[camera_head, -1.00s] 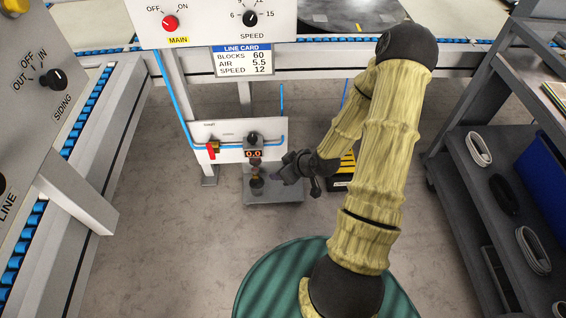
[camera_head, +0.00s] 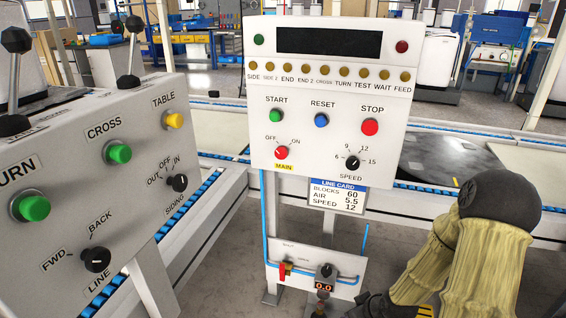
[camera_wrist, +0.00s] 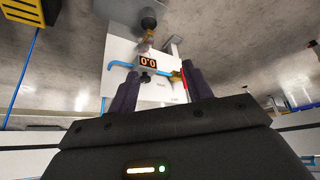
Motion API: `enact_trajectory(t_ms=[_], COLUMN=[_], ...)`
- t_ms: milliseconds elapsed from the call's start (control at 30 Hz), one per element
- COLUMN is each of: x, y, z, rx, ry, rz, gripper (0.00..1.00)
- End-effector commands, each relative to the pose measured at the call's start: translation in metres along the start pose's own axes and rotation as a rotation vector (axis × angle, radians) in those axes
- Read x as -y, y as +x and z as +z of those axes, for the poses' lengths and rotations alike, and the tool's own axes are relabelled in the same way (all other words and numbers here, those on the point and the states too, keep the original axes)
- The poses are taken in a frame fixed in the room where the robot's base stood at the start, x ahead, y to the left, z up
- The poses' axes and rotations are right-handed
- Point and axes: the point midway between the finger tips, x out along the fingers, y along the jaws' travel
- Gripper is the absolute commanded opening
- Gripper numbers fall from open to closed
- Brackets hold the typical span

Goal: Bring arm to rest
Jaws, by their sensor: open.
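My arm, in a pale yellow ribbed cover, shows at the lower right of the head view. My gripper (camera_wrist: 163,84) is open, its two dark fingers apart with nothing between them that I can see held. In the head view only a dark part of it shows at the bottom edge, and its fingertips are not clear. It is near the small white air panel (camera_head: 318,268), which has a red lever (camera_head: 283,271) and a gauge reading 0.0 (camera_head: 323,286). In the wrist view the gauge (camera_wrist: 148,62) and red lever (camera_wrist: 184,82) lie beyond the fingers.
A white control panel (camera_head: 335,150) with START, RESET and STOP buttons stands above the air panel. A grey slanted console (camera_head: 75,190) with green buttons and knobs is at left. Conveyors (camera_head: 205,175) run behind and at left.

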Motion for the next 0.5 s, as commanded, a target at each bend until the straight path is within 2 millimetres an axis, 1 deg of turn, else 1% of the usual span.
enact_trajectory(t_ms=[33, 267, 400, 500], x=[0.003, 0.017, 0.033, 0.045], y=[-0.015, -0.075, -0.114, -0.138], z=[-0.007, -0.021, -0.029, -0.033], rx=[0.036, 0.173, 0.22, 0.241], ry=[0.0, 0.097, 0.181, 0.243], rz=[0.02, 0.102, 0.144, 0.162], gripper=[0.5, 0.5, 0.5, 0.5])
